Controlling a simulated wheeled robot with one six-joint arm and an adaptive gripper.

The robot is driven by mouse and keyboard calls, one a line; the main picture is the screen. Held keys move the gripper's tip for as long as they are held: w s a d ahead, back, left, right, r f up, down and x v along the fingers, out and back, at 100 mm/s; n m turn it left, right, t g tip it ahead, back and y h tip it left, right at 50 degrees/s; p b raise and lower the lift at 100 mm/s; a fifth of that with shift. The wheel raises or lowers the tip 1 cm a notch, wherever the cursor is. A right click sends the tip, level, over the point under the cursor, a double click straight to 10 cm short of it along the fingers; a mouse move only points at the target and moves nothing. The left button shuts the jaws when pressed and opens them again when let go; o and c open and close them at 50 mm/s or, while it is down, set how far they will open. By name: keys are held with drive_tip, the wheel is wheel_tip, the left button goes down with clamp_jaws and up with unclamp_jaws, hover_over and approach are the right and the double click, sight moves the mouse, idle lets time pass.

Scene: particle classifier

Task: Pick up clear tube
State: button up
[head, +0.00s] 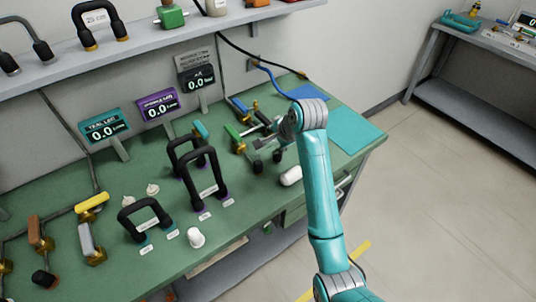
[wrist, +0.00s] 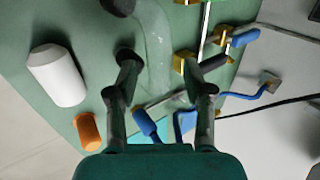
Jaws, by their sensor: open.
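The clear tube (wrist: 157,40) is a pale, see-through curved band in the wrist view. It runs down from the top edge over the green bench top, between the two dark fingers of my gripper (wrist: 158,57). The fingers are spread apart, one on each side of the tube, and I see no contact. Its lower end is hard to make out near the fingers. In the head view my gripper (head: 267,160) is low over the right part of the bench; I cannot pick out the tube there.
A white cylinder (wrist: 57,75) and an orange piece (wrist: 87,132) lie left of my gripper in the wrist view. Brass fittings with a blue handle (wrist: 245,36) are at right. Black U-shaped tubes (head: 205,178) stand left on the bench. A teal mat (head: 345,128) lies right.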

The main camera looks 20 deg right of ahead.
drive_tip(key=shift+w+a+f, duration=0.1)
drive_tip(key=shift+w+f, duration=0.1)
drive_tip(key=shift+f, duration=0.1)
clamp_jaws()
drive_tip(key=shift+r, duration=0.1)
wheel_tip(320, 180, up, 10)
drive_tip(key=shift+f, duration=0.1)
idle(0.4)
